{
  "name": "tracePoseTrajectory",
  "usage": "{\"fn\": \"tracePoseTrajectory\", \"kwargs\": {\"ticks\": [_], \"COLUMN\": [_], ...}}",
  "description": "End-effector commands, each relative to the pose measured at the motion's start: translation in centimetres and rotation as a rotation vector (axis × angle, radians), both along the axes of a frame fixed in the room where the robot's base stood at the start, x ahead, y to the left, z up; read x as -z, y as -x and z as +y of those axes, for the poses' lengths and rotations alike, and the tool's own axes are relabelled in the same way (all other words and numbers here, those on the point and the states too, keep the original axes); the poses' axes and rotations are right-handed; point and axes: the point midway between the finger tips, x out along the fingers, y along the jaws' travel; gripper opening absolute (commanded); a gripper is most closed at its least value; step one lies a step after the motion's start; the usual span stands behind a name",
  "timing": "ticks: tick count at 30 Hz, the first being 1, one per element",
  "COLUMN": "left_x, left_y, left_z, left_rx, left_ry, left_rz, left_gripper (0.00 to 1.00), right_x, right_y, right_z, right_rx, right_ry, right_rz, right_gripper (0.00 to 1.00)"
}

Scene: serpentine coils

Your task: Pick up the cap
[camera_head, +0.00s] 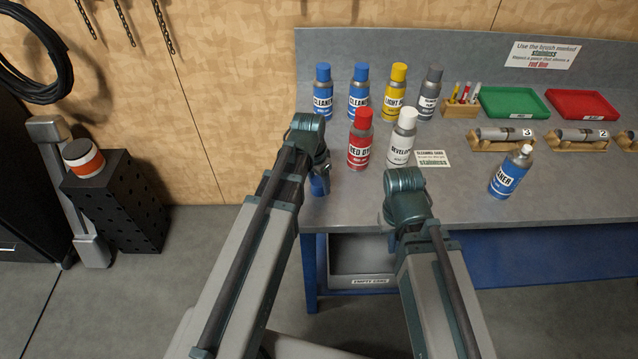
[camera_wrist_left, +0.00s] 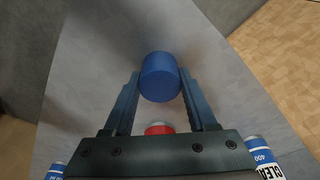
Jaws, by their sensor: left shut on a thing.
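The blue cap (camera_wrist_left: 160,77) is between the two fingers of my left gripper (camera_wrist_left: 158,88) in the left wrist view, and the fingers are shut on it. In the head view the cap (camera_head: 320,184) shows partly, below my left gripper (camera_head: 321,170) at the bench's left front. I cannot tell whether the cap touches the bench. A blue-labelled cleaner can (camera_head: 507,174) with a bare white nozzle stands at the right of the bench. My right wrist (camera_head: 405,182) is over the bench's front edge; its fingers are hidden.
Behind the grippers stand capped cans, including a red dye can (camera_head: 360,142) and a white-capped developer can (camera_head: 402,140). A green tray (camera_head: 515,117), a red tray (camera_head: 583,119) and wooden holders (camera_head: 503,147) are farther right. An empty-cans bin (camera_head: 362,267) is below the bench.

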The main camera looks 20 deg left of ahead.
Motion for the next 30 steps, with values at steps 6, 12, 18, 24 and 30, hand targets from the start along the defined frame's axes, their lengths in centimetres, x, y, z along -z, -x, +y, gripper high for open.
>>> {"fn": "tracePoseTrajectory", "kwargs": {"ticks": [6,12,18,24,30], "left_x": [-1.0,-3.1,-3.8,-4.3,-4.7], "left_y": [0.0,0.0,0.5,1.4,2.1], "left_z": [0.0,0.0,-2.6,-7.5,-12.0], "left_rx": [0.0,0.0,0.006,0.007,0.005], "left_ry": [0.0,0.0,0.0,0.0,-0.001], "left_rz": [0.0,0.0,0.0,-0.001,0.0], "left_gripper": [0.06,0.06,0.06,0.06,0.06], "right_x": [-1.0,-3.1,-3.9,-4.3,-4.7], "right_y": [0.0,0.0,0.0,0.0,0.0], "right_z": [0.0,0.0,0.0,0.0,0.0], "right_rx": [0.0,0.0,0.0,0.0,-0.001], "right_ry": [0.0,0.0,0.0,0.0,0.0], "right_rz": [0.0,0.0,0.0,0.0,0.0], "right_gripper": [0.0,0.0,0.0,0.0,0.0]}}
